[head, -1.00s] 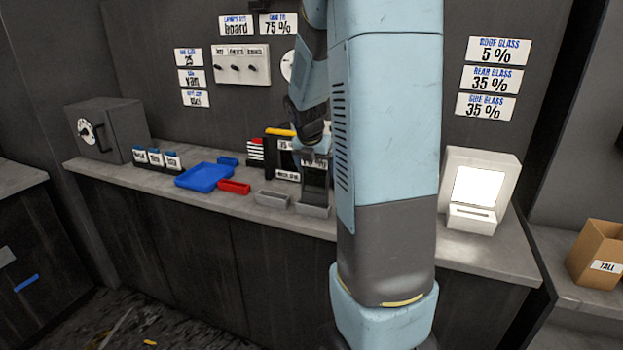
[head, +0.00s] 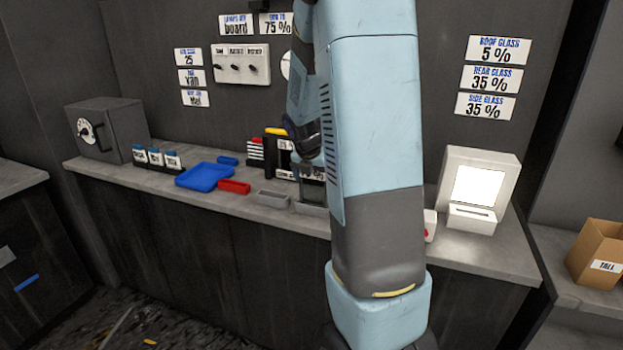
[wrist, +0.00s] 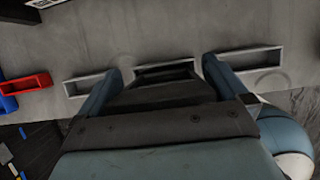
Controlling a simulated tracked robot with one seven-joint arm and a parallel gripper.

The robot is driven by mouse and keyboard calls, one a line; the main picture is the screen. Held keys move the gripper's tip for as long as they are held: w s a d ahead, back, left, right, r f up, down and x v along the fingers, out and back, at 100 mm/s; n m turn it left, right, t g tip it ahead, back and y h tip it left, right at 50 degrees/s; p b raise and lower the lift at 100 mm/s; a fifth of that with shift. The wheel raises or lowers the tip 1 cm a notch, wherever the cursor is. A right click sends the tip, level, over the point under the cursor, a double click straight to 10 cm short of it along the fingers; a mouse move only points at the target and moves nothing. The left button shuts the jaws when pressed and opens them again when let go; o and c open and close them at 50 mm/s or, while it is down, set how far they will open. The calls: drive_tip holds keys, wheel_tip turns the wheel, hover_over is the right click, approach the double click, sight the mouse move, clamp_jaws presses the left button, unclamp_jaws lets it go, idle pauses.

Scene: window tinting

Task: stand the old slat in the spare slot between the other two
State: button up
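A dark slat (head: 312,174) stands roughly upright at the counter's front, at a grey slot tray (head: 312,209). In the wrist view the middle tray (wrist: 166,69) lies between a left tray (wrist: 91,83) and a right tray (wrist: 248,59). My gripper (wrist: 162,68) points down at the middle tray, with one finger on either side of a dark panel that looks like the slat. Its fingers are wide apart. I cannot tell whether they press on the slat, and its lower end is hard to see.
Another grey tray (head: 272,198), a red tray (head: 234,187) and a blue tray (head: 203,177) lie left along the counter. A dark labelled rack (head: 277,148) stands behind. A white lit box (head: 480,190) is at the right. My arm hides the counter between.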

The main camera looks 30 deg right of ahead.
drive_tip(key=shift+r, duration=0.1)
drive_tip(key=v, duration=1.2)
drive_tip(key=s+a+r+m+t+y, duration=0.1)
drive_tip(key=s+a+r+m, duration=0.2)
drive_tip(key=s+a+m, duration=0.5)
drive_tip(key=s+a+r+m+t+y, duration=0.1)
drive_tip(key=s+a+r+m+y, duration=0.1)
drive_tip(key=s+a+m, duration=0.6)
drive_tip(key=s+r+m, duration=0.1)
drive_tip(key=s+m, duration=0.6)
drive_tip(key=m, duration=0.2)
drive_tip(key=shift+a+m+t+y, duration=0.25)
drive_tip(key=shift+m+t+y, duration=0.05)
drive_tip(key=shift+t, duration=0.1)
